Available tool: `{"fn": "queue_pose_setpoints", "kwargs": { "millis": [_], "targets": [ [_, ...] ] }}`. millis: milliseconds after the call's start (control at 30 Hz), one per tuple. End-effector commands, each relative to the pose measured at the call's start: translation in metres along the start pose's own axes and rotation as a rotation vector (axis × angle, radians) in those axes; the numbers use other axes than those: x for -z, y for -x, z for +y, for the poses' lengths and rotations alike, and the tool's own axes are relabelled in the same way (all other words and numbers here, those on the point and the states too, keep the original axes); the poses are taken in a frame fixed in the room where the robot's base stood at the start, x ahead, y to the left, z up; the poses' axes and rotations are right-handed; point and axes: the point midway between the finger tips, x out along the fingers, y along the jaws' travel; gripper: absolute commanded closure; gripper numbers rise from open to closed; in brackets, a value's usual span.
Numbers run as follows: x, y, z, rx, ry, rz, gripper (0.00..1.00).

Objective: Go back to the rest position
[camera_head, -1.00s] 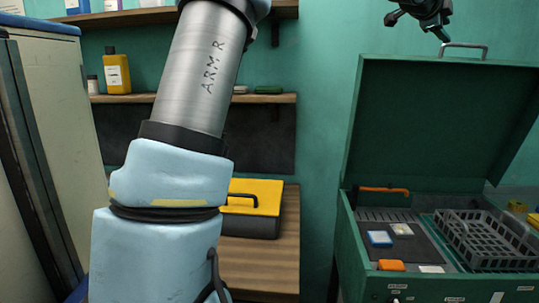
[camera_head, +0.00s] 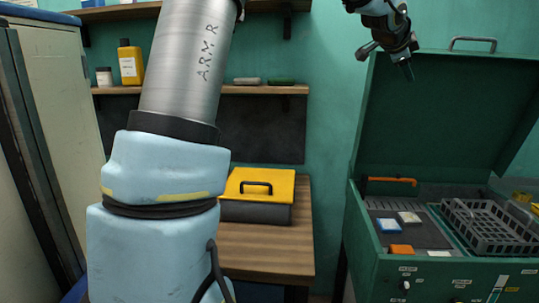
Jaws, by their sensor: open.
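My arm, with a grey metal link marked "ARM R" and pale blue joints, rises through the left-middle of the head view and runs out of the top edge. My gripper (camera_head: 388,62) hangs at the upper right, dark and small, with its fingers apart and nothing seen between them. It is in the air in front of the teal wall, beside the upper left corner of the raised lid of a green case (camera_head: 440,120). I cannot tell how far it is from the lid. The arm part joining it is out of frame.
The open case holds a wire basket (camera_head: 487,222), a blue-and-white block (camera_head: 389,226) and an orange block (camera_head: 400,249). A yellow-lidded toolbox (camera_head: 257,185) stands on a wooden bench (camera_head: 265,248). Shelves line the wall; a pale cabinet (camera_head: 60,110) stands left.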

Motion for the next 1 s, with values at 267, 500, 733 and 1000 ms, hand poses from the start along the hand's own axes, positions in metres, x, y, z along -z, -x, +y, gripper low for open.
{"fn": "queue_pose_setpoints", "kwargs": {
  "millis": [267, 500, 733, 1000],
  "targets": [
    [-0.142, 0.022, 0.092, -0.138, 0.354, -0.279, 0.53],
    [-0.266, 0.089, 0.196, -0.197, 0.792, -0.588, 0.53],
    [-0.339, 0.181, 0.305, -0.186, 1.247, -0.882, 0.53],
    [-0.357, 0.246, 0.381, -0.147, 1.572, -1.076, 0.53]
  ]
}}
